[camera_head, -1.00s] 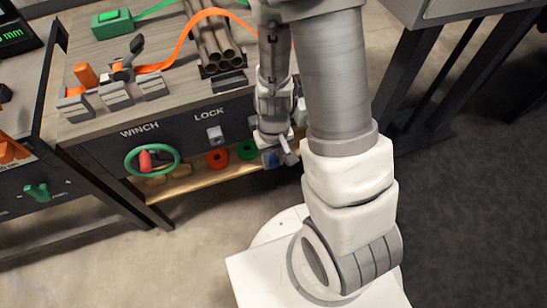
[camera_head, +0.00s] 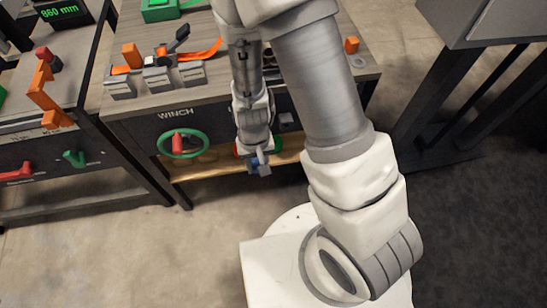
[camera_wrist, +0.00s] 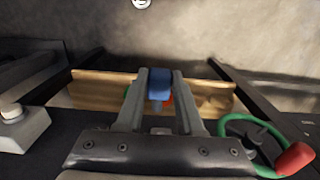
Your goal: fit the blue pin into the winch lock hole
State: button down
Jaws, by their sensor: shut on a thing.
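My gripper (camera_head: 258,158) is shut on the blue pin (camera_wrist: 160,86), which sits between the two fingertips in the wrist view (camera_wrist: 160,98). In the head view only a bit of the blue pin (camera_head: 254,165) shows below the gripper. The gripper hangs in front of the dark panel, right of the green winch wheel (camera_head: 183,153) with its red knob. The wheel also shows at the right of the wrist view (camera_wrist: 262,130). The winch lock hole is not visible; my arm covers the panel area right of the WINCH label.
A red ring (camera_head: 237,150) and a green ring (camera_head: 279,143) peek out beside the gripper near a wooden shelf (camera_head: 210,164). A grey block (camera_head: 288,121) is on the panel to the right. A second bench (camera_head: 70,85) stands left. The floor in front is clear.

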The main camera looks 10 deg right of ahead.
jog(key=shift+a, duration=0.7)
jog(key=shift+w, duration=0.2)
jog(key=shift+w+p, duration=0.45)
jog(key=shift+w, duration=1.8)
jog(key=shift+w, duration=0.9)
jog(key=shift+w, duration=0.35)
jog(key=shift+w, duration=0.8)
jog(key=shift+c, duration=2.3)
grip_release()
